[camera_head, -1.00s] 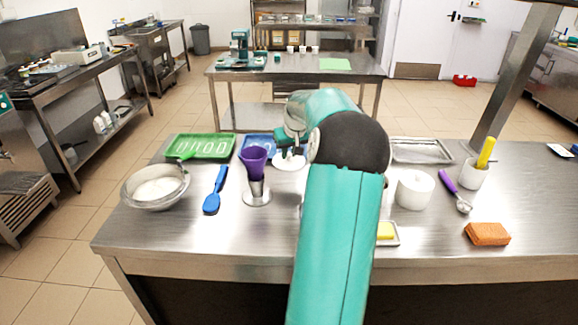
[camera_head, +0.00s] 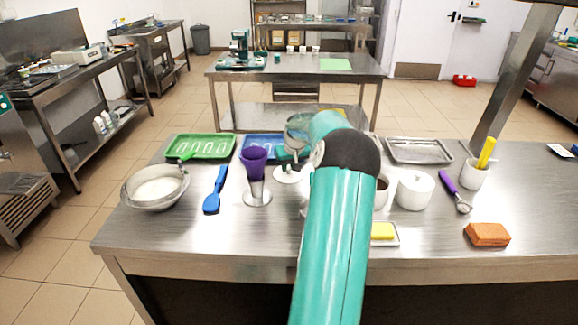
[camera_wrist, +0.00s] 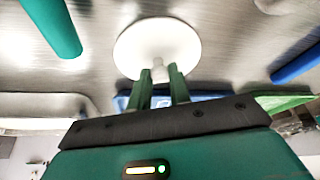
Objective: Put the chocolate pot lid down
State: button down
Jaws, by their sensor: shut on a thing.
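The chocolate pot lid is a round white disc with a small knob, seen in the wrist view (camera_wrist: 157,42) and in the head view (camera_head: 286,176). My gripper (camera_wrist: 163,74) is shut on the knob. The lid lies flat, over or on the steel counter just right of the purple cup; I cannot tell whether it touches the counter. A white pot with brown contents (camera_head: 382,190) shows right of my arm, partly hidden by it.
A white tub (camera_head: 414,192) and a butter dish (camera_head: 383,234) stand right of my arm.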

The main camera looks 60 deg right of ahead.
jog(key=c, duration=1.3)
grip_release()
jog(key=v, duration=1.2)
